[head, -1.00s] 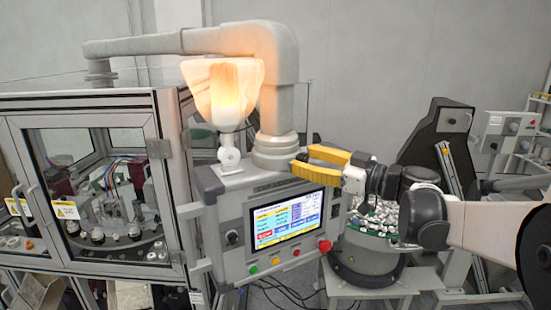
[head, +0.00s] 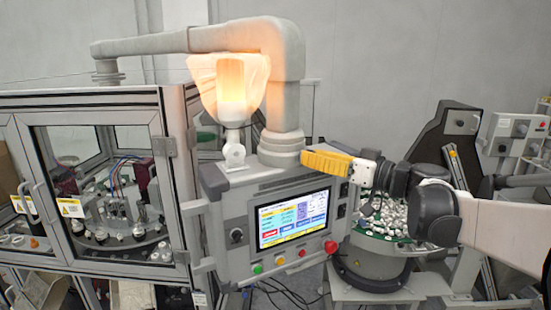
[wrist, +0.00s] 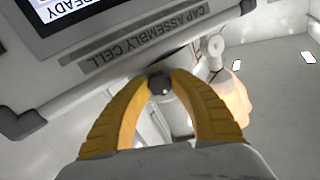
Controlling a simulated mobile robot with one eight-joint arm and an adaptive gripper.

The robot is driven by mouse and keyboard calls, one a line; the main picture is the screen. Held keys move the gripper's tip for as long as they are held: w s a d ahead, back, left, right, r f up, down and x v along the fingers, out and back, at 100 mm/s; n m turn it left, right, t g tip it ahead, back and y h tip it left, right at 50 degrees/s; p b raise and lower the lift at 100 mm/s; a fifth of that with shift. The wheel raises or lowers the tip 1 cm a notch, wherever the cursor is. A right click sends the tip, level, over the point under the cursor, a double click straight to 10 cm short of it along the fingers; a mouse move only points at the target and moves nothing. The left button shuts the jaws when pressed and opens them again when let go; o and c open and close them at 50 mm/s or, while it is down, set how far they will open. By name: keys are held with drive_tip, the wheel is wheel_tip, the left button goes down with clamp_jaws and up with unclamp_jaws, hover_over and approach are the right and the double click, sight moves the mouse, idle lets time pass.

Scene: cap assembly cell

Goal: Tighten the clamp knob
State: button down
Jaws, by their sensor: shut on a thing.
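The clamp knob (wrist: 160,84) is a small dark knob with a pale centre, seen in the wrist view between my fingertips. My gripper (wrist: 159,78) has two yellow ribbed fingers and is shut on the knob, one finger on each side. In the head view my gripper (head: 305,158) reaches in from the right, its tips close beside the grey collar (head: 281,150) at the pipe's foot, just above the control panel (head: 290,220). The fingers overlap there, and the knob cannot be made out in that view.
A glowing lamp under a translucent cover (head: 230,85) stands left of the thick grey pipe (head: 287,85). A glazed machine enclosure (head: 178,130) fills the left. A bowl of small parts (head: 385,218) sits below my arm. Cables hang under the panel.

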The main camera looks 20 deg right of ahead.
drive_tip(key=c, duration=1.1)
unclamp_jaws()
drive_tip(key=v, duration=1.2)
